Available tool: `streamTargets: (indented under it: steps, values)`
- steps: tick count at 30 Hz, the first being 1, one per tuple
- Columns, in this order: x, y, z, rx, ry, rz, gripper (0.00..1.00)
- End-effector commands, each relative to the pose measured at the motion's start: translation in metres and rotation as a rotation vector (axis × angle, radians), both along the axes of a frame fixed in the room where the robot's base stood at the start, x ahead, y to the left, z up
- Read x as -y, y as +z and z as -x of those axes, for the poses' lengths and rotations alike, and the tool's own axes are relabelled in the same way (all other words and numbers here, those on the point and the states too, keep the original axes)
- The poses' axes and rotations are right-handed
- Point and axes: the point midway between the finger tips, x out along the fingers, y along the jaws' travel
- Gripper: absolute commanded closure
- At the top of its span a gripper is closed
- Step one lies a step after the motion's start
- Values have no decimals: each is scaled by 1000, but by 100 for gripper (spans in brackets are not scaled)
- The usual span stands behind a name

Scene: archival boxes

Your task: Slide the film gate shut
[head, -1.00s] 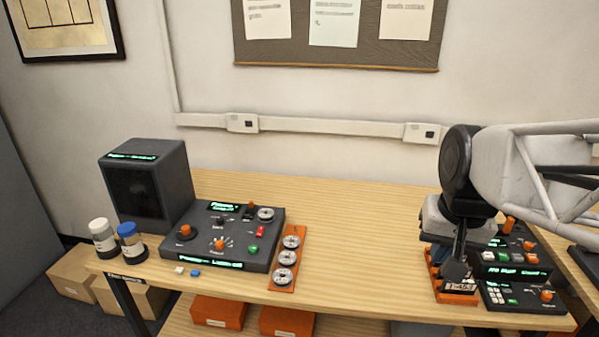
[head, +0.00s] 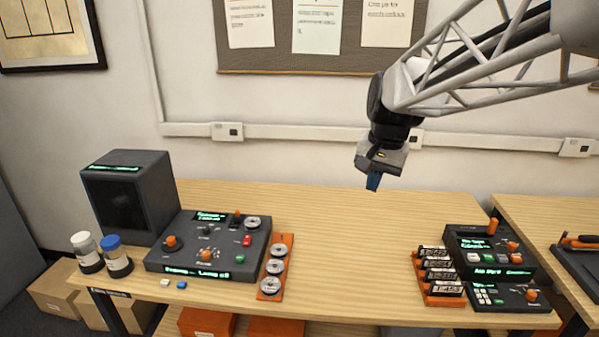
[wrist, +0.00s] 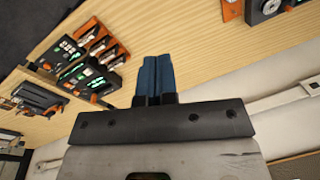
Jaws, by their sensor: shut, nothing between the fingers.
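My gripper (head: 373,183) hangs in the air above the back middle of the table, pointing down. Its blue fingers (wrist: 155,62) are together and empty in the wrist view. A dark control console (head: 206,246) with orange knobs, small levers and a round metal reel stands at the left of the table. A stepped dark console (head: 488,254) with buttons and an upright orange lever (head: 493,226) stands at the right; it also shows in the wrist view (wrist: 75,62). I cannot tell which part is the film gate.
An orange rack (head: 431,295) of labelled cartridges stands left of the right console. An orange tray (head: 283,262) holds round reels. A dark box (head: 128,196) and two jars (head: 116,258) are at the far left. The middle of the wooden table (head: 345,245) is clear.

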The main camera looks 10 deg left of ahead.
Motion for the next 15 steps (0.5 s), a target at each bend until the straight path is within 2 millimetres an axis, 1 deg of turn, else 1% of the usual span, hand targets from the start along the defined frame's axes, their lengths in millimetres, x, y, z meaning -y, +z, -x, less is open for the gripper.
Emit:
streamTargets:
  steps: [1,15]
  values:
    - [-5,-1,-10,-8,-7,-4,100]
    - [-51,-8,-92,-73,-85,-41,100]
